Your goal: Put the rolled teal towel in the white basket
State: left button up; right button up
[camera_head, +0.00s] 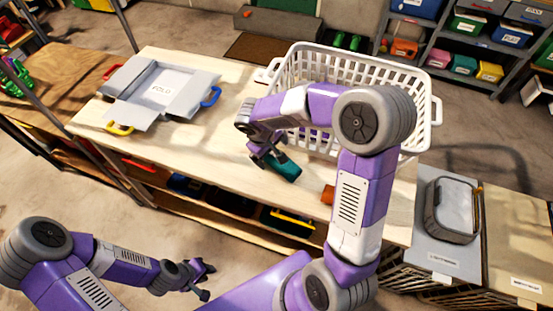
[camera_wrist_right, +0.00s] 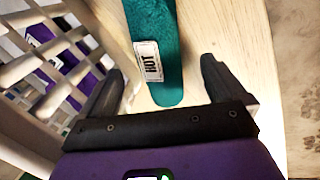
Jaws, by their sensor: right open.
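The rolled teal towel (camera_head: 284,168) lies on the wooden table in front of the white basket. In the right wrist view the towel (camera_wrist_right: 155,50), with a white "HOT" label, points between the fingers without either visibly touching it. My right gripper (camera_head: 266,157) is open at the towel, partly covering it; its fingers also show in the right wrist view (camera_wrist_right: 160,88). The white lattice basket (camera_head: 424,82) stands at the table's back right, partly hidden by my right arm. My left gripper (camera_head: 207,281) is open and empty, in front of the table.
A grey folding board (camera_head: 205,93) with coloured handles lies on the table's left. A small orange-brown object (camera_head: 328,195) is near the towel. The basket wall (camera_wrist_right: 62,68) is close left of the right gripper. The table's middle (camera_head: 205,140) is clear.

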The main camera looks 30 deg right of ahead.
aim_at(274, 155)
jog(key=b+x, duration=0.1)
jog(key=x, duration=0.4)
jog(key=shift+d, duration=0.15)
jog(key=shift+s+r, duration=0.1)
jog(key=c, duration=1.4)
jog(key=shift+r, duration=0.2)
